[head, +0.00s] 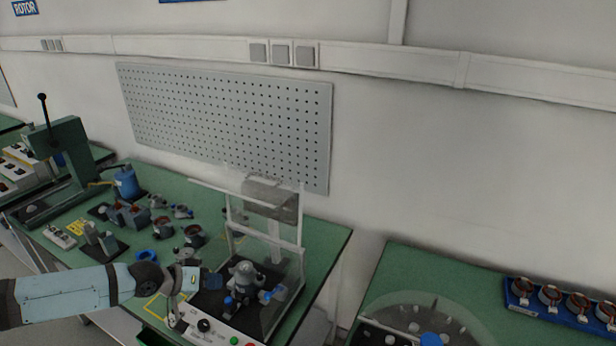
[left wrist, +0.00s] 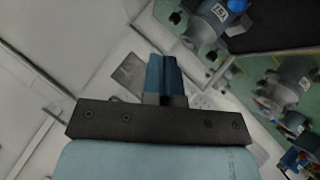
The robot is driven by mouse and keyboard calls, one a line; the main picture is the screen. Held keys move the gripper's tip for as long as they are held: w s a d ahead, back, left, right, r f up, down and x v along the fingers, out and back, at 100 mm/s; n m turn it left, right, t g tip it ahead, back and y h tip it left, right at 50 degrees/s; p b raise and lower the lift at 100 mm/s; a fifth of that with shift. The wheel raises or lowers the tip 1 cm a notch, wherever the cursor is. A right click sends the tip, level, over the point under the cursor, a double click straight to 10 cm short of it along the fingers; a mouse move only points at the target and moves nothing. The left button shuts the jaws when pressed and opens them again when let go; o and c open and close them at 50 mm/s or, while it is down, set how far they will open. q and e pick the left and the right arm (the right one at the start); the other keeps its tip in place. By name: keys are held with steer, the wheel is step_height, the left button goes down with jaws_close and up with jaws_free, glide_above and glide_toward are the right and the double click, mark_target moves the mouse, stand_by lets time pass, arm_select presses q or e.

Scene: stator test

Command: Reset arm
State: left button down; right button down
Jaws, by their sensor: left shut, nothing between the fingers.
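My left arm comes in from the left in the head view, over the front of the green workbench. My left gripper (head: 212,281) is beside the test fixture (head: 243,275), just left of it. In the left wrist view the blue fingers of my left gripper (left wrist: 165,75) are together with nothing between them. A grey part with a "15A" label (left wrist: 212,20) shows at the top right of that view, apart from the fingers. My right gripper is not in view.
A white frame with a clear guard (head: 298,225) stands around the fixture. Several small parts (head: 163,225) lie on the green bench (head: 325,240). A green press (head: 62,150) stands at the left. A blue tray of stators (head: 520,303) is on the right bench.

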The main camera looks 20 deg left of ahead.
arm_select(q)
steer(key=shift+d, duration=0.1)
steer(key=s+d+f+m+t+y, duration=0.1)
steer(key=s+d+f+m, duration=0.1)
steer(key=s+d+f, duration=0.5)
steer(key=s+d+f+m+y, duration=0.2)
steer(key=s+d+f, duration=0.5)
steer(key=s+d, duration=0.4)
steer(key=d, duration=0.4)
steer(key=shift+f+m+t, duration=0.2)
steer(key=shift+m+t, duration=0.2)
